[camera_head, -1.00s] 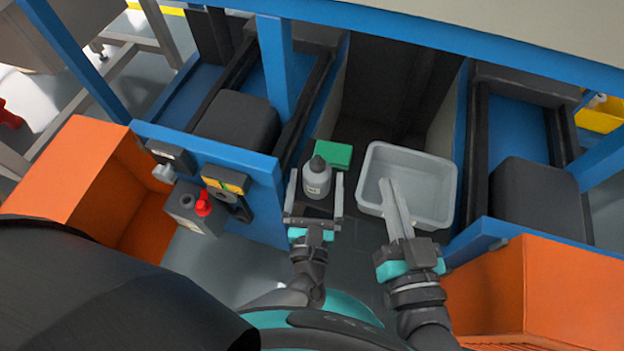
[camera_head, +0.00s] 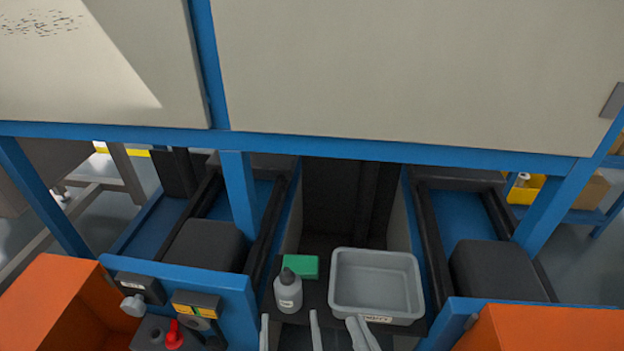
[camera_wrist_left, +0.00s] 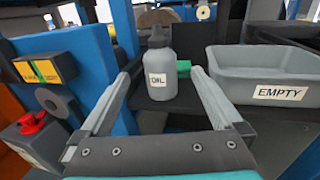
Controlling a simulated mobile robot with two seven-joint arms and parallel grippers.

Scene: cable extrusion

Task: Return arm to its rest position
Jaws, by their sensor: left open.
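My left gripper (camera_head: 290,318) is open and empty at the bottom edge of the head view. Its two spread fingers (camera_wrist_left: 160,85) show in the left wrist view, with a grey bottle (camera_wrist_left: 160,87) labelled OIL beyond them. The bottle (camera_head: 288,292), with a dark cap, stands upright on the dark shelf, apart from the fingers. My right gripper (camera_head: 357,322) is below the grey bin. Its fingers lie close together with nothing seen in them. The rest of both arms is out of the head view.
A grey bin (camera_head: 376,252) labelled EMPTY stands right of the bottle, and a green block (camera_head: 303,266) lies behind it. A blue panel with a red knob (camera_head: 174,336) is at the left. Orange boxes (camera_head: 48,305) flank both sides. A blue beam (camera_head: 300,147) crosses above.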

